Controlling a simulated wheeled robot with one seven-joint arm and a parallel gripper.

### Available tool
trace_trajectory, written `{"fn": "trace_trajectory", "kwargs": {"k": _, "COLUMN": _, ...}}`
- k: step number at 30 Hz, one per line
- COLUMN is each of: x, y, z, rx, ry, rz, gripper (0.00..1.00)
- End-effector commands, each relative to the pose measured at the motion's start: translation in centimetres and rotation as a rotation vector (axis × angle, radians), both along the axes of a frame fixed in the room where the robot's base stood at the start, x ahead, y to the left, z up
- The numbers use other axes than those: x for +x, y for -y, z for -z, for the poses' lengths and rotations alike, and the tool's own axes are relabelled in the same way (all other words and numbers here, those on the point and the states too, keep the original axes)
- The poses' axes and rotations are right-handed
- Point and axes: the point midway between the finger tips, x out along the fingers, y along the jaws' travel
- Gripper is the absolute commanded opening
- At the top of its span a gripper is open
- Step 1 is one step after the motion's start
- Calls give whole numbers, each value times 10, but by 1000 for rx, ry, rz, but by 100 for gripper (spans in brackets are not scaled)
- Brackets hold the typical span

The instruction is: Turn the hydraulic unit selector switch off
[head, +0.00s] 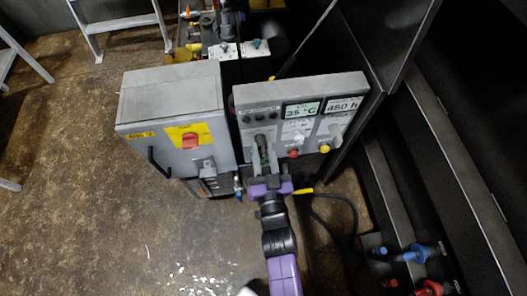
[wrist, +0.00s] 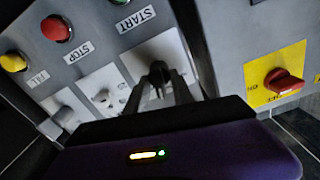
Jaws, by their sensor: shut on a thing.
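A grey control panel (head: 243,97) faces me in the head view, with three selector switches on pale plates. My gripper (head: 263,150) reaches the panel's leftmost switch and covers most of it. In the wrist view my gripper (wrist: 160,76) is shut on a dark selector knob (wrist: 159,68) on a white plate (wrist: 150,50) beside the START label. The knob's exact angle is hidden between the fingers. The two other switches (wrist: 103,97) and (wrist: 62,115) are free. The small plate lettering cannot be read.
The panel carries a red STOP button (wrist: 55,28), a yellow button (wrist: 13,62) and a green START button. A grey cabinet (head: 170,95) with a red rotary switch (head: 190,141) stands close left. Cables lie at right; dark metal frames rise beyond.

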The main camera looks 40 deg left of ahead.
Motion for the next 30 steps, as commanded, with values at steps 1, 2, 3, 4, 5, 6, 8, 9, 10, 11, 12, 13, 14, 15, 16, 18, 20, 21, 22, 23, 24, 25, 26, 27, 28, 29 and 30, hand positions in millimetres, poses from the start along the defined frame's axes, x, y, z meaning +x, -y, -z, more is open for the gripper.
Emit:
{"fn": "trace_trajectory", "kwargs": {"k": 1, "x": 0, "y": 1, "z": 1, "rx": -19, "ry": 25, "rz": 2, "gripper": 0}}
{"fn": "trace_trajectory", "kwargs": {"k": 2, "x": 0, "y": 1, "z": 1, "rx": -30, "ry": 38, "rz": 2, "gripper": 0}}
{"fn": "trace_trajectory", "kwargs": {"k": 3, "x": 0, "y": 1, "z": 1, "rx": -46, "ry": 55, "rz": 2, "gripper": 0}}
{"fn": "trace_trajectory", "kwargs": {"k": 4, "x": 0, "y": 1, "z": 1, "rx": -57, "ry": 67, "rz": 2, "gripper": 0}}
{"fn": "trace_trajectory", "kwargs": {"k": 5, "x": 0, "y": 1, "z": 1, "rx": -67, "ry": 80, "rz": 1, "gripper": 0}}
{"fn": "trace_trajectory", "kwargs": {"k": 6, "x": 0, "y": 0, "z": 1, "rx": -79, "ry": 93, "rz": 1, "gripper": 0}}
{"fn": "trace_trajectory", "kwargs": {"k": 8, "x": 0, "y": 0, "z": 0, "rx": -94, "ry": 112, "rz": 1, "gripper": 0}}
{"fn": "trace_trajectory", "kwargs": {"k": 9, "x": 0, "y": 0, "z": 0, "rx": -103, "ry": 121, "rz": 1, "gripper": 0}}
{"fn": "trace_trajectory", "kwargs": {"k": 10, "x": 0, "y": 0, "z": 0, "rx": -109, "ry": 127, "rz": 1, "gripper": 0}}
{"fn": "trace_trajectory", "kwargs": {"k": 11, "x": -1, "y": 0, "z": 0, "rx": -114, "ry": 134, "rz": 1, "gripper": 0}}
{"fn": "trace_trajectory", "kwargs": {"k": 12, "x": -1, "y": 0, "z": 0, "rx": -120, "ry": 140, "rz": 1, "gripper": 0}}
{"fn": "trace_trajectory", "kwargs": {"k": 13, "x": -1, "y": 0, "z": 0, "rx": -123, "ry": 144, "rz": 1, "gripper": 0}}
{"fn": "trace_trajectory", "kwargs": {"k": 14, "x": -1, "y": 0, "z": 0, "rx": -126, "ry": 147, "rz": 1, "gripper": 0}}
{"fn": "trace_trajectory", "kwargs": {"k": 15, "x": -1, "y": 0, "z": 0, "rx": -129, "ry": 150, "rz": 1, "gripper": 0}}
{"fn": "trace_trajectory", "kwargs": {"k": 16, "x": -1, "y": 0, "z": 0, "rx": -131, "ry": 153, "rz": 1, "gripper": 0}}
{"fn": "trace_trajectory", "kwargs": {"k": 18, "x": -1, "y": 0, "z": 0, "rx": -134, "ry": 157, "rz": 1, "gripper": 0}}
{"fn": "trace_trajectory", "kwargs": {"k": 20, "x": -1, "y": 0, "z": 0, "rx": -135, "ry": 157, "rz": 1, "gripper": 0}}
{"fn": "trace_trajectory", "kwargs": {"k": 21, "x": -1, "y": 0, "z": 0, "rx": -135, "ry": 158, "rz": 1, "gripper": 0}}
{"fn": "trace_trajectory", "kwargs": {"k": 22, "x": -1, "y": 0, "z": 0, "rx": -135, "ry": 157, "rz": 1, "gripper": 0}}
{"fn": "trace_trajectory", "kwargs": {"k": 23, "x": -1, "y": 0, "z": 0, "rx": -135, "ry": 157, "rz": 1, "gripper": 0}}
{"fn": "trace_trajectory", "kwargs": {"k": 24, "x": -1, "y": 0, "z": 0, "rx": -135, "ry": 157, "rz": 1, "gripper": 0}}
{"fn": "trace_trajectory", "kwargs": {"k": 25, "x": -1, "y": 0, "z": 0, "rx": -135, "ry": 157, "rz": 1, "gripper": 0}}
{"fn": "trace_trajectory", "kwargs": {"k": 26, "x": -1, "y": 0, "z": 0, "rx": -135, "ry": 157, "rz": 1, "gripper": 0}}
{"fn": "trace_trajectory", "kwargs": {"k": 27, "x": -1, "y": 0, "z": 0, "rx": -135, "ry": 157, "rz": 1, "gripper": 0}}
{"fn": "trace_trajectory", "kwargs": {"k": 28, "x": -1, "y": 0, "z": 0, "rx": -135, "ry": 157, "rz": 1, "gripper": 0}}
{"fn": "trace_trajectory", "kwargs": {"k": 29, "x": -1, "y": 0, "z": 0, "rx": -134, "ry": 157, "rz": 1, "gripper": 34}}
{"fn": "trace_trajectory", "kwargs": {"k": 30, "x": -1, "y": 0, "z": 0, "rx": -134, "ry": 157, "rz": 1, "gripper": 34}}
